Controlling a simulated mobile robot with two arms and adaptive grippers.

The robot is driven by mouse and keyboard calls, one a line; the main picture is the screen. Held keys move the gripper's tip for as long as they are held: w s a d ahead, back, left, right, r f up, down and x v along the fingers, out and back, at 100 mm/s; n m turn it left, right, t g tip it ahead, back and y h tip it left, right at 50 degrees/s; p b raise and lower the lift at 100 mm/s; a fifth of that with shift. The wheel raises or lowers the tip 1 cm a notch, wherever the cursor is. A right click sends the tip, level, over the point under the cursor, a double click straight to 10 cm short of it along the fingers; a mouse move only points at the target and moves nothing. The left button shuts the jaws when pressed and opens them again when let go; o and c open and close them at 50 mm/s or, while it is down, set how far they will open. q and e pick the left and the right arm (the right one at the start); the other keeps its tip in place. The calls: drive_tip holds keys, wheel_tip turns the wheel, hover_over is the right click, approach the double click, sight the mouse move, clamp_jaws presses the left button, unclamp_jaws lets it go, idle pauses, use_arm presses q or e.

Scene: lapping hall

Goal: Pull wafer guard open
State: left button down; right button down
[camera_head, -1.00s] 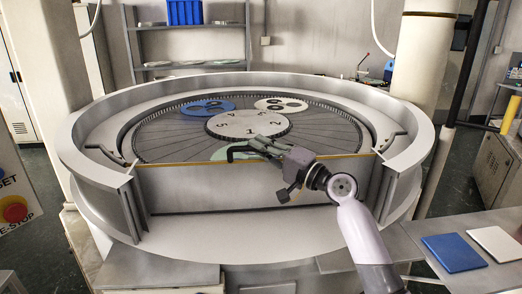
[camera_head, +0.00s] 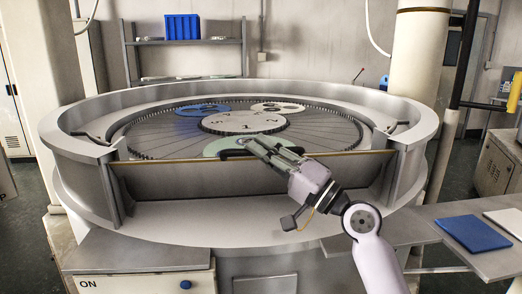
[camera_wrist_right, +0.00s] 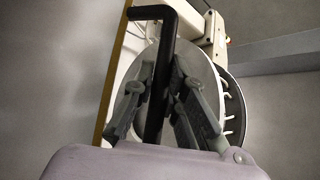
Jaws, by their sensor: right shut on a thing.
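The wafer guard (camera_head: 205,180) is the grey front panel of the round lapping machine, with a brass-coloured top edge. Its top leans out toward me, past the ends of the machine's rim wall. A black bar handle (camera_head: 230,153) sits at its top edge; in the right wrist view the handle (camera_wrist_right: 157,13) is a bent black bar. My right gripper (camera_head: 257,145) is shut on the handle; in the right wrist view its grey fingers (camera_wrist_right: 152,92) lie on both sides of the bar. My left gripper is not in view.
Behind the guard is the toothed lapping plate with a numbered centre disc (camera_head: 243,123), a blue carrier (camera_head: 203,110), a white one (camera_head: 275,107) and a pale green one (camera_head: 222,147). A side table (camera_head: 425,232) at right holds a blue pad (camera_head: 472,233) and a white pad.

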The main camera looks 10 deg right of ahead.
drive_tip(key=shift+s+f, duration=0.7)
drive_tip(key=shift+s, duration=0.05)
drive_tip(key=c, duration=1.6)
unclamp_jaws()
drive_tip(key=shift+r, duration=0.1)
drive_tip(key=v, duration=1.2)
drive_tip(key=shift+r, duration=0.2)
drive_tip(key=shift+w+d, duration=0.1)
